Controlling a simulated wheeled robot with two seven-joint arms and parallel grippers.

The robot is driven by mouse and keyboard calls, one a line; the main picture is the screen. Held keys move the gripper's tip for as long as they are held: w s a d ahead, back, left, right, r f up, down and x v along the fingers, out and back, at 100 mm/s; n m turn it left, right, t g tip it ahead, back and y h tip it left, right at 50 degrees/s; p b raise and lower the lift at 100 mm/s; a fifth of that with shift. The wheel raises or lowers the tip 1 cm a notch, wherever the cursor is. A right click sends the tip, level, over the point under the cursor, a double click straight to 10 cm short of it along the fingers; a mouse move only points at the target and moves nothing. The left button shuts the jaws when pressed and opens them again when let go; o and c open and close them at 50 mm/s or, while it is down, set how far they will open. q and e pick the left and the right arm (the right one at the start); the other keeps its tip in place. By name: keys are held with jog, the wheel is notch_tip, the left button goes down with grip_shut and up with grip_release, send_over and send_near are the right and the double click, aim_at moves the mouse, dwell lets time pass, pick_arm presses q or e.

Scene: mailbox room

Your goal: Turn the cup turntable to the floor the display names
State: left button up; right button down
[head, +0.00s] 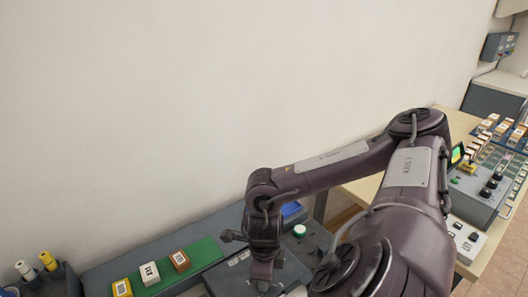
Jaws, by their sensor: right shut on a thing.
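My right arm reaches across the picture from the lower right. Its gripper (264,284) points down over a dark grey unit (226,281) on the bench at the bottom. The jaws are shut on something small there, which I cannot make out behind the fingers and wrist. I cannot clearly identify the cup turntable; the arm covers much of this area. A small lit screen (457,153) shows beside the arm on the right, seen edge-on, with its text unreadable. My left gripper is out of view.
A green mat (205,250) holds several small labelled blocks (149,273). A green-and-white round button (299,230) and a blue tray (292,209) lie right of the wrist. A grey console with black knobs (486,193) stands on the right table. The wall behind is bare.

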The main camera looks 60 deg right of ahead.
dwell(0.4)
jog(key=c, duration=1.1)
grip_release()
notch_tip(320, 180, up, 8)
jog(key=shift+f, duration=0.1)
